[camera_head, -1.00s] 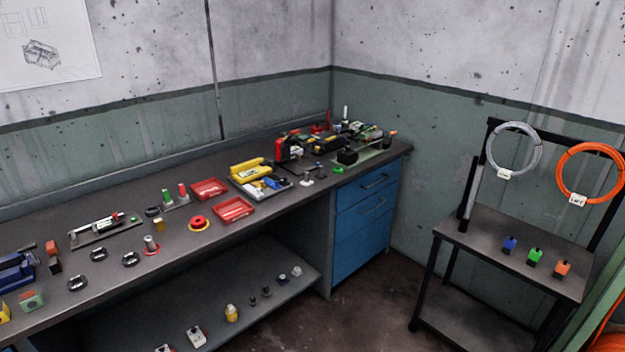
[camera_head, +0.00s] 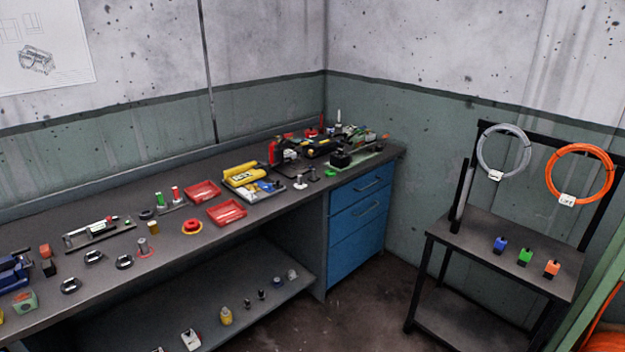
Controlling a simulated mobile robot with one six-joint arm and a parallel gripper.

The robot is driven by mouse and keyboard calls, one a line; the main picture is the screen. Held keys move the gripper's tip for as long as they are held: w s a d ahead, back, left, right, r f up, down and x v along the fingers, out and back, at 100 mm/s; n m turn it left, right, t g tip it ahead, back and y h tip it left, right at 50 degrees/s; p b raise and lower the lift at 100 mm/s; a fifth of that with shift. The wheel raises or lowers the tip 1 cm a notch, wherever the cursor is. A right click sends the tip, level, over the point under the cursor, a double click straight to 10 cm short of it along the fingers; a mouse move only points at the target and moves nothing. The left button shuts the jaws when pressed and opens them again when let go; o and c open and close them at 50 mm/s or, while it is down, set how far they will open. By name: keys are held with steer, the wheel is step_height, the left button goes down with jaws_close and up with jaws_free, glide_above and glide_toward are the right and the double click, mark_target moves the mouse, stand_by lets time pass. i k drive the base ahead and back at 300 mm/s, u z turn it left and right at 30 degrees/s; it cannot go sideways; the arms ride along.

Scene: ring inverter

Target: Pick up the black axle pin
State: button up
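I cannot pick out the black axle pin for certain at this size. A small dark upright piece with a round base (camera_head: 314,175) stands on the workbench (camera_head: 185,262), right of the yellow case. Small dark pieces (camera_head: 262,295) also stand on the shelf under the bench. A small silver upright piece on a pale base (camera_head: 300,183) is beside the dark one on the bench top. My gripper is not in view.
Red trays (camera_head: 226,212), a yellow case (camera_head: 241,173) and many small parts cover the bench. A blue drawer unit (camera_head: 357,232) supports its right end. A cart (camera_head: 490,240) with coloured blocks and wire coils stands right. Bare floor (camera_head: 372,300) lies between.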

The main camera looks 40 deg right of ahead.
mark_target(314, 178)
steer(key=z, duration=0.05)
steer(key=i, duration=0.95)
steer(key=u, duration=0.05)
